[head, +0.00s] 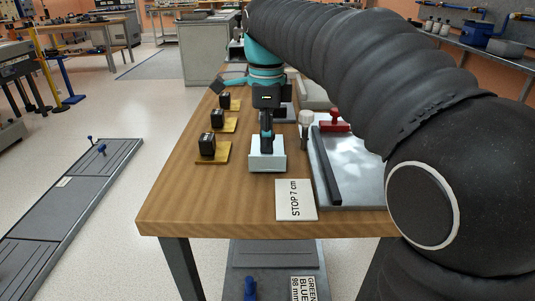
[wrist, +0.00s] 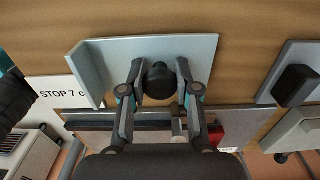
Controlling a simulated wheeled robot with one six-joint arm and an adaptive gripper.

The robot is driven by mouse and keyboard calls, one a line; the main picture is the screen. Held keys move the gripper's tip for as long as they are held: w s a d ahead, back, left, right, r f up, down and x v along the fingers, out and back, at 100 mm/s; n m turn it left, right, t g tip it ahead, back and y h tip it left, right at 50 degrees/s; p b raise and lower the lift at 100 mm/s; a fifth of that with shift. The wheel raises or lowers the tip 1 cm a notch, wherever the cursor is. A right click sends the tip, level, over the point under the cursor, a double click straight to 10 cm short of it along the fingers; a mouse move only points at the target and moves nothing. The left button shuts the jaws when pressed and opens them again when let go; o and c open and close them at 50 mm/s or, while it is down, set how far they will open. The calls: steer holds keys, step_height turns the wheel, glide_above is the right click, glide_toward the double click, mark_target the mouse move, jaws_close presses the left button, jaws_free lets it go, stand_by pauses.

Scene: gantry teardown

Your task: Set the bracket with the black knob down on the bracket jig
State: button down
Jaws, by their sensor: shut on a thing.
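The bracket (head: 267,160) is a pale blue-white piece with a raised flange at one end, seen clearly in the wrist view (wrist: 92,75). A round black knob (wrist: 159,80) stands on its plate. My gripper (head: 267,138) is over the bracket, with its two fingers on either side of the knob, shut on it. I cannot tell whether the bracket's underside touches the wooden table. A grey metal plate with a long black bar (head: 329,165) and a red clamp (head: 335,121), apparently the bracket jig, lies to the right of the bracket.
A white STOP 7 cm card (head: 296,200) lies in front of the bracket. Several black blocks on yellow bases (head: 207,146) line the left. A grey plate with a black knob (wrist: 295,84) is beside the bracket. The wooden table's (head: 190,200) front left is clear.

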steer(key=shift+r+p, duration=0.3)
steer(key=shift+r, duration=2.2)
